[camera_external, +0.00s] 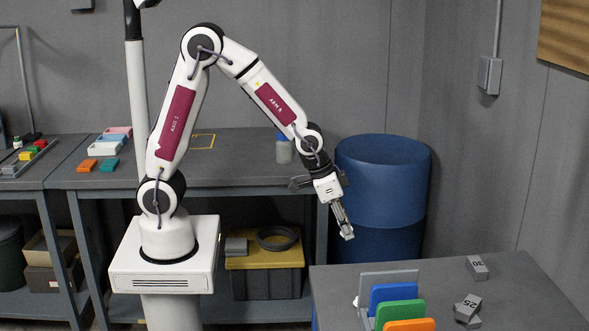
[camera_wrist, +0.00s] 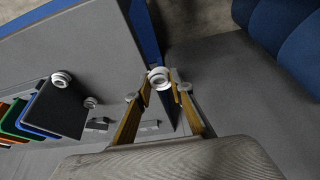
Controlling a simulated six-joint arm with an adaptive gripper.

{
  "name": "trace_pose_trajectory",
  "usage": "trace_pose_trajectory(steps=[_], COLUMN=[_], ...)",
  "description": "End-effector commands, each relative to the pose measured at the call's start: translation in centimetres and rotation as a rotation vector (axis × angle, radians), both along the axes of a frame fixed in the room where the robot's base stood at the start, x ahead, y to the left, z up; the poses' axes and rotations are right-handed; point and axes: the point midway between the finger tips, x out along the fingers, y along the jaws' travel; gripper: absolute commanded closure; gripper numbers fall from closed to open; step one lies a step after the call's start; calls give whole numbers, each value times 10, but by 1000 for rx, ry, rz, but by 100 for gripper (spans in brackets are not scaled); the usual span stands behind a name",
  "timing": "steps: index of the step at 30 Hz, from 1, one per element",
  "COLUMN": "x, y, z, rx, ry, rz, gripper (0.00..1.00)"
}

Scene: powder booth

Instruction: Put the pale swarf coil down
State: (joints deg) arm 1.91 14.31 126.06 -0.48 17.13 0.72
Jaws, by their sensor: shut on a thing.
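My gripper (camera_external: 345,234) points down and hangs above the back left edge of the front table (camera_external: 530,305). In the wrist view its two fingers (camera_wrist: 160,84) are closed around a pale, ring-like swarf coil (camera_wrist: 158,76) at the tips. The coil is too small to make out clearly in the external view. Two more small pale round pieces lie by the sorter in the wrist view: one (camera_wrist: 62,79) at the edge of its dark panel, another (camera_wrist: 91,102) beside it.
A sorter with blue (camera_external: 392,293), green (camera_external: 400,312) and orange (camera_external: 410,325) dividers stands on the front table. Number-marked grey blocks (camera_external: 477,267) (camera_external: 468,307) lie to its right. A blue barrel (camera_external: 384,170) stands behind. The table's middle back is clear.

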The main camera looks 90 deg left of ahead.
Motion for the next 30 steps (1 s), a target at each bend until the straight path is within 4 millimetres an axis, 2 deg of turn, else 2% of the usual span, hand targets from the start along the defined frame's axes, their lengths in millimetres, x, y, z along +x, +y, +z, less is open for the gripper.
trace_pose_trajectory(steps=[14,30], x=[-1,-6], y=[-17,-41], z=[4,11], rx=[-1,0], ry=[0,-1], rz=[-173,-447], gripper=[89,89])
